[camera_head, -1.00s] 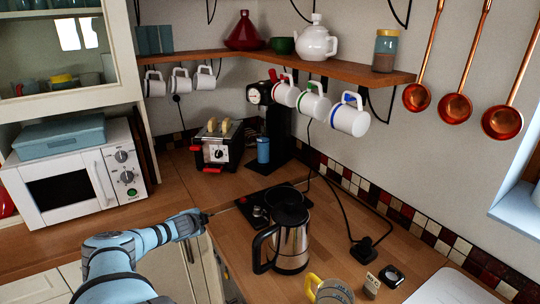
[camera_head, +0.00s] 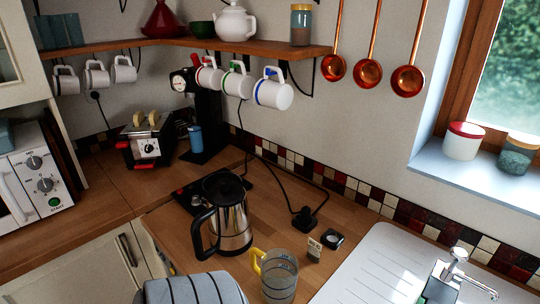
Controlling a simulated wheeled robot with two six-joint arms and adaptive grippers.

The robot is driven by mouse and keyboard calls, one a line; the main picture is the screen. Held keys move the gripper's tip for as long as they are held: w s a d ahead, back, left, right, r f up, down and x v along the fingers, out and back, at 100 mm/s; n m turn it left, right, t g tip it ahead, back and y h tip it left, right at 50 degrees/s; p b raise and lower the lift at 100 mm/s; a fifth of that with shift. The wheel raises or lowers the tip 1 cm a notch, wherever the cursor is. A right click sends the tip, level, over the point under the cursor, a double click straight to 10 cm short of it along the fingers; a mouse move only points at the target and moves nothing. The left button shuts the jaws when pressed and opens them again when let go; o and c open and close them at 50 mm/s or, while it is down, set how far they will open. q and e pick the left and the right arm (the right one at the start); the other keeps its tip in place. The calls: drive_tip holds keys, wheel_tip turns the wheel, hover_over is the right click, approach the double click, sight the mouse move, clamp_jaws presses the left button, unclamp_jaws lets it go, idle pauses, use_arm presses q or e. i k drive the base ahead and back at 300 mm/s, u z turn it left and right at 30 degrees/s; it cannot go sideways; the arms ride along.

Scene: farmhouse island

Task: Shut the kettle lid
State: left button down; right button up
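The steel kettle (camera_head: 234,232) with a black handle on its left side stands upright on the wooden counter, in front of its dark base plate. Its black lid (camera_head: 222,184) shows at the top as a dark round shape. It looks raised above the rim, but I cannot tell its exact angle. Neither of my grippers is in view, and nothing touches the kettle.
A glass mug (camera_head: 280,278) with a yellow handle stands in front right of the kettle. A striped cloth (camera_head: 190,290) lies at the bottom edge. A black plug (camera_head: 304,217) with its cord, a white sink (camera_head: 365,265) and a toaster (camera_head: 147,143) are around.

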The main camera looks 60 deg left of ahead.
sight(226, 191)
drive_tip(key=z, duration=0.05)
drive_tip(key=k, duration=1.05)
drive_tip(key=u, duration=0.7)
